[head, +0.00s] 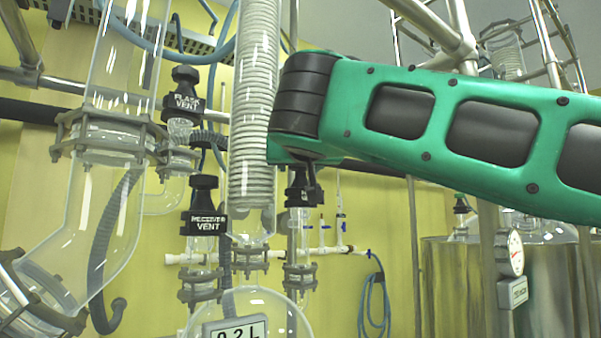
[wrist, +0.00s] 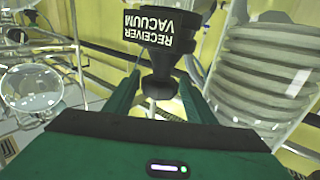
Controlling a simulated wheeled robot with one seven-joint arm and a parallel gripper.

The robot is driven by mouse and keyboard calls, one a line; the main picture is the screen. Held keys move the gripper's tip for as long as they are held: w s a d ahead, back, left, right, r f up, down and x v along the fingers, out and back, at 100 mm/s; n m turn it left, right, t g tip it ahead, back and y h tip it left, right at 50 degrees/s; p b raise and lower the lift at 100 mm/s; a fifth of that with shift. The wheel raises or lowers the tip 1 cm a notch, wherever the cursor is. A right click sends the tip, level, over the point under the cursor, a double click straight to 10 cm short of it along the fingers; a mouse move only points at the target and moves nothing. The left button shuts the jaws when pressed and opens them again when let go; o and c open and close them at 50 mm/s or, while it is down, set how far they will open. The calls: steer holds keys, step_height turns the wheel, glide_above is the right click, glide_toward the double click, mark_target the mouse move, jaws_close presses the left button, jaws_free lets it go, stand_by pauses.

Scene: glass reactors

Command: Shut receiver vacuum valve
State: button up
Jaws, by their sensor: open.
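The receiver vacuum valve (wrist: 160,45) is a black knob with a white-lettered label, "RECEIVER VACUUM", upside down in the wrist view. My gripper (wrist: 158,80) is open, with one green finger on each side of the valve's narrower stem. I cannot tell whether either finger touches it. In the head view the black valve (head: 301,190) stands just below the end of my green arm, its top partly covered. The fingers are mostly hidden there by the arm, and the label cannot be read.
A glass coil condenser (head: 254,110) stands left of my arm in the head view and close on the right in the wrist view (wrist: 262,70). The black receiver vent valve (head: 204,207) and flask vent valve (head: 182,95) are further left. A steel vessel (head: 455,285) stands right.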

steer(key=shift+s+d+n+y, duration=0.15)
steer(key=shift+n+y, duration=0.25)
steer(key=shift+y, duration=0.6)
steer(key=shift+n+y, duration=0.6)
steer(key=shift+f+n+g+y, duration=0.1)
steer(key=shift+n+g+y, duration=0.6)
steer(key=shift+n+y, duration=0.65)
steer(key=shift+n+g+y, duration=0.7)
steer(key=shift+n+y, duration=0.05)
steer(key=shift+y, duration=0.55)
steer(key=shift+n+g+y, duration=0.7)
steer(key=shift+y, duration=0.55)
